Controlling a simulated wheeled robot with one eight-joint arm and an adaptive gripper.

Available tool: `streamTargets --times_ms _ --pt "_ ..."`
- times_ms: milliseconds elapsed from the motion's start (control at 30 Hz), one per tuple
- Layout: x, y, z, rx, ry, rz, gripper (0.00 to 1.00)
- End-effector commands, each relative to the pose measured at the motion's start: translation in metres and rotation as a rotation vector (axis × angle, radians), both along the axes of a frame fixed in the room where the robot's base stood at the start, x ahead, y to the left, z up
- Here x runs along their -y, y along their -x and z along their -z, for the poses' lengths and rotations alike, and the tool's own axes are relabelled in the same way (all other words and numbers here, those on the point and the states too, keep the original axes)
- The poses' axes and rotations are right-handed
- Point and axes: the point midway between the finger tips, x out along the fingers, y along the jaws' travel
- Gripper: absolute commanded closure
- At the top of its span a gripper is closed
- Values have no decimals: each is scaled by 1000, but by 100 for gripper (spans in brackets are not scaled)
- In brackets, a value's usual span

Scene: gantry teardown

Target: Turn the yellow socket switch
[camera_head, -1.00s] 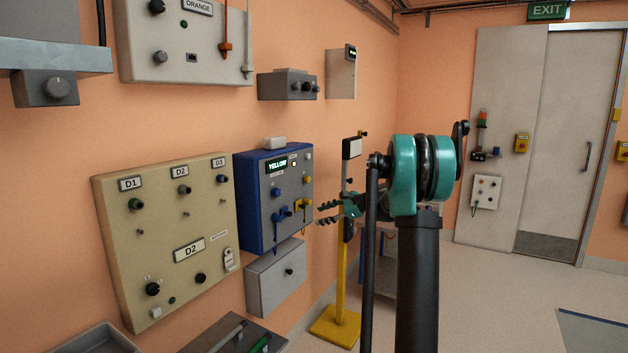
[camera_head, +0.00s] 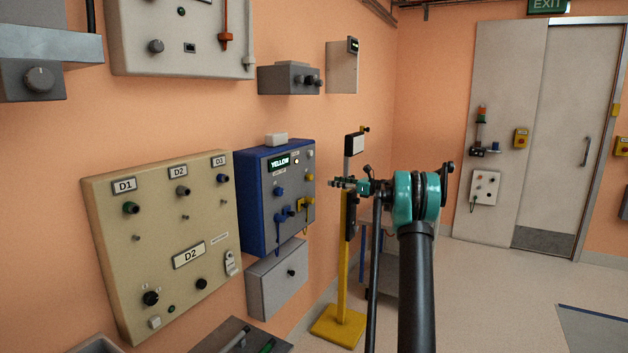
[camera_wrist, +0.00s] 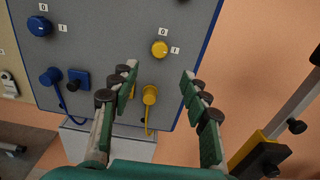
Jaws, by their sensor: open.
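The knob also shows in the head view (camera_head: 308,180). My gripper (camera_wrist: 159,71) is open and empty, its fingers pointing at the panel. In the wrist view the knob lies just beyond the gap between the fingertips, apart from them. In the head view my gripper (camera_head: 334,183) is right of the box.
A blue knob (camera_wrist: 39,26) and blue plug (camera_wrist: 50,77) are left on the same panel. A grey box (camera_head: 277,280) hangs below. A yellow-based stand (camera_head: 338,325) is close behind my gripper. A beige panel (camera_head: 200,222) is left.

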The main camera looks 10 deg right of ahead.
Motion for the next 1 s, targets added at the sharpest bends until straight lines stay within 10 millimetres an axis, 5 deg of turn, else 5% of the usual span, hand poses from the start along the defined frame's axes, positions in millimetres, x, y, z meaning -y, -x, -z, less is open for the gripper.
streamTargets --times_ms 500,1000 --pt "-78 -56 0 0 1 0 53" --pt "-92 -67 0 0 1 1 53"
